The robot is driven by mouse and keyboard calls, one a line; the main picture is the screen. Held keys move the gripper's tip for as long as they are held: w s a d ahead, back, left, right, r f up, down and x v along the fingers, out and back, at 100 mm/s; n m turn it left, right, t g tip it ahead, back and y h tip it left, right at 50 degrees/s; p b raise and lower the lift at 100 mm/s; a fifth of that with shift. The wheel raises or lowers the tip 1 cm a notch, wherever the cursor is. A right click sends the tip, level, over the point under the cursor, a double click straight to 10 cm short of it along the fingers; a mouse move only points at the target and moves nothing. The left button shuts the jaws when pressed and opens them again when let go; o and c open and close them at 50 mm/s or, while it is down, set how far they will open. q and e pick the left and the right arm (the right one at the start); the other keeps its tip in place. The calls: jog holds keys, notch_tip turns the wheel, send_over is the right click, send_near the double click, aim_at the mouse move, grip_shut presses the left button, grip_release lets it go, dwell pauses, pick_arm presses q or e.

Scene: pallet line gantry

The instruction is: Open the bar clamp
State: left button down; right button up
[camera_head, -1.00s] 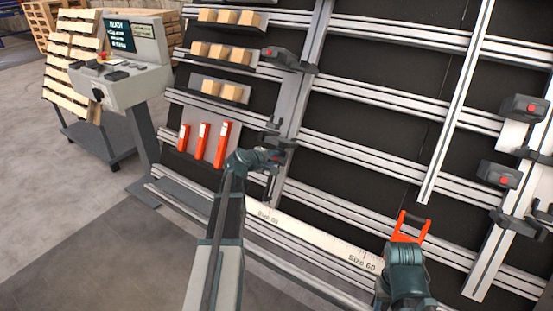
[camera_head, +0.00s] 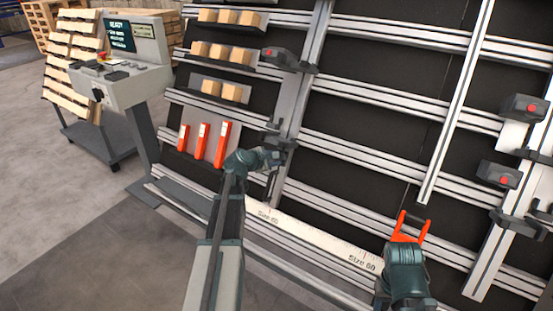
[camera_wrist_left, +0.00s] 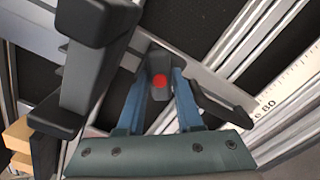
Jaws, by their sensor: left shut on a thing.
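The bar clamp's dark lower part (camera_head: 284,143) sits on a vertical metal rail of the gantry in the head view. My left gripper (camera_head: 277,156) reaches it from below. In the left wrist view, my left gripper's blue fingers (camera_wrist_left: 159,92) are shut on a dark clamp block (camera_wrist_left: 161,62) with a red button between them. A dark clamp jaw (camera_head: 287,58) with a red button sits higher on the same rail. My right gripper (camera_head: 414,220) has orange fingers spread apart and looks empty, in front of the lower right of the panel.
Similar dark clamps (camera_head: 497,174) sit on a rail at the right. Wooden blocks (camera_head: 225,53) lie on shelves and red pieces (camera_head: 203,143) stand on a lower one. A control console (camera_head: 125,82) stands at the left. A printed ruler strip (camera_head: 315,238) runs along the bottom.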

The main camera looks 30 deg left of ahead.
pick_arm(q)
jog(key=shift+n, duration=0.6)
jog(key=n, duration=0.7)
jog(key=n, duration=0.3)
jog(key=c, duration=0.7)
grip_release()
jog(key=shift+s, duration=0.1)
